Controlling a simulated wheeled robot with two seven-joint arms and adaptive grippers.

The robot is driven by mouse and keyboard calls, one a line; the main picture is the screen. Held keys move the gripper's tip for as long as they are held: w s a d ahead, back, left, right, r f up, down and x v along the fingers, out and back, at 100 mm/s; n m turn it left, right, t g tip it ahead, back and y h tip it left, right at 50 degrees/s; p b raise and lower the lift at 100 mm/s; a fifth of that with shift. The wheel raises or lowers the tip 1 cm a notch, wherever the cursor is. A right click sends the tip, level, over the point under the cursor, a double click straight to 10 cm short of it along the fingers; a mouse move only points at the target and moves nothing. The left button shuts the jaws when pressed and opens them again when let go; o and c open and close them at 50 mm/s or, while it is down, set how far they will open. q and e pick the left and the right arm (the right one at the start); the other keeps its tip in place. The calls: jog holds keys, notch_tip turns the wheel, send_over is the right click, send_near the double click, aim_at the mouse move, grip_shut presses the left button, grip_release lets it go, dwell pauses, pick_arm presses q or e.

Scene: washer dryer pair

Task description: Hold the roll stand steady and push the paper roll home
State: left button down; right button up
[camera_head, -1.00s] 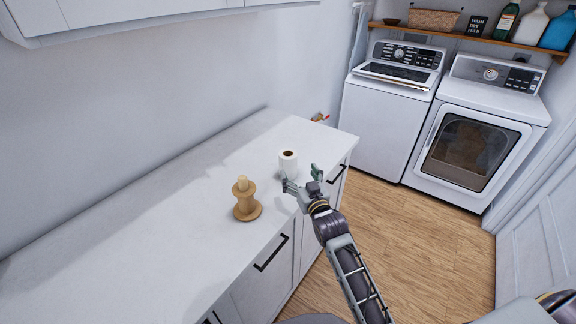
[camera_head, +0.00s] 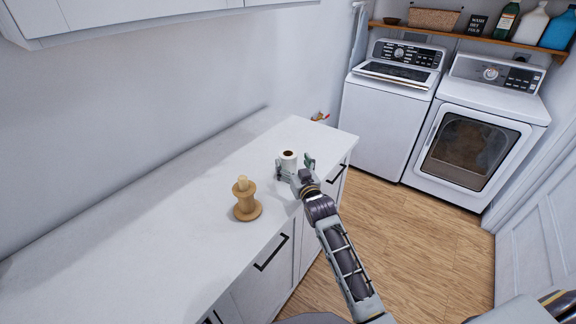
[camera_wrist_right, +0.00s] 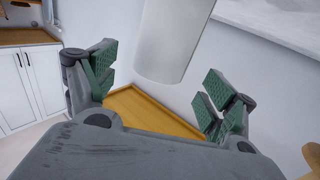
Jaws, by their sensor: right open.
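The white paper roll (camera_head: 288,158) stands upright on the white counter; its dark core opening shows on top. The wooden roll stand (camera_head: 246,205), with a round base and a peg on top, stands upright on the counter, nearer and to the left of the roll. My right gripper (camera_head: 294,166) is open, with its fingers at the near side of the roll. In the right wrist view the roll (camera_wrist_right: 174,38) is a pale cylinder just beyond and between the open green-padded fingers (camera_wrist_right: 160,84). No grip on it shows. My left gripper is not in view.
The counter (camera_head: 130,240) is bare to the left of the stand. A wall runs behind it, and an upper cabinet (camera_head: 130,18) hangs above. A washer (camera_head: 385,125) and dryer (camera_head: 475,140) stand beyond the counter's far end. Wooden floor lies to the right.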

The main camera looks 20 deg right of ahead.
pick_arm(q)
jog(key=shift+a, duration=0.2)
pick_arm(e)
jog(key=shift+w, duration=0.4)
jog(key=shift+w+a+r+p, duration=0.1)
jog(key=shift+w+p, duration=0.25)
jog(key=shift+w, duration=1.75)
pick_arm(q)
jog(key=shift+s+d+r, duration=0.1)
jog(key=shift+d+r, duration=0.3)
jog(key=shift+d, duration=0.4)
pick_arm(e)
jog(key=shift+w, duration=0.1)
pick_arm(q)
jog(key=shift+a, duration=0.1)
pick_arm(e)
jog(key=shift+c, duration=0.3)
jog(key=c, duration=1.1)
